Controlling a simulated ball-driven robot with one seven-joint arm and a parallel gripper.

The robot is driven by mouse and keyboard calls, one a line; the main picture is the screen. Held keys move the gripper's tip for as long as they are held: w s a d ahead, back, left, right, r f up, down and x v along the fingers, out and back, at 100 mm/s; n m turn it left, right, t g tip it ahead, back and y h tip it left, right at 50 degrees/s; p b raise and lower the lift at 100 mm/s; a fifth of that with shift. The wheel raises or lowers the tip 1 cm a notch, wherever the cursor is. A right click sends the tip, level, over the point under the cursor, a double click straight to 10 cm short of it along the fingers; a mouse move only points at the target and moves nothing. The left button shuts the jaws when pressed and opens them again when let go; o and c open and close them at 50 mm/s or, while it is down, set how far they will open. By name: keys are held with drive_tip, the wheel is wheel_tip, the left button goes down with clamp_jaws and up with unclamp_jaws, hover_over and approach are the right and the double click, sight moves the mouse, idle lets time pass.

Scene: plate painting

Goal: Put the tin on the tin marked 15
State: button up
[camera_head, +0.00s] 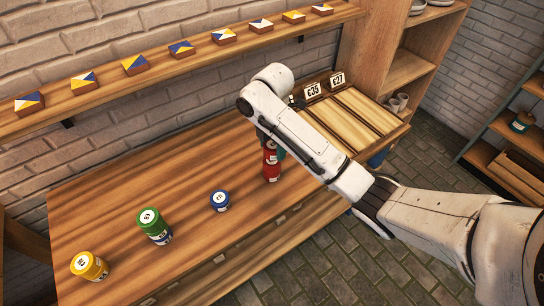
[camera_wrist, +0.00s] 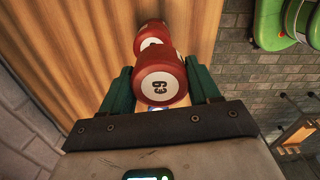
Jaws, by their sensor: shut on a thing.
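My gripper (camera_wrist: 162,88) has its green fingers shut on a red tin (camera_wrist: 160,80) whose white label reads like 63. A second red tin (camera_wrist: 152,36) shows just past the held one. In the head view two red tins (camera_head: 271,172) appear one above the other on the bench, partly hidden by my arm; I cannot tell whether they touch. A blue tin (camera_head: 219,201), a green-topped tin (camera_head: 150,217) and a yellow tin (camera_head: 88,264) stand left of them. Their lid numbers are too small to read surely, so I cannot tell which is 15.
The wooden bench (camera_head: 110,205) has bare room between the tins. A wooden tray (camera_head: 345,118) with cards marked £35 and £27 sits at its far right end. A wall shelf (camera_head: 190,68) holds several painted blocks. More shelving (camera_head: 410,65) stands beyond.

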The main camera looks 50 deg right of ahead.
sight(272, 153)
drive_tip(key=shift+w+d+f, duration=0.2)
drive_tip(key=shift+w+d, duration=0.05)
drive_tip(key=shift+w, duration=0.1)
drive_tip(key=shift+w+f+p, duration=0.1)
drive_tip(key=shift+f+p, duration=0.45)
drive_tip(key=shift+f, duration=1.2)
drive_tip(key=shift+f, duration=0.15)
drive_tip(key=o, duration=1.1)
drive_tip(key=shift+o, duration=0.2)
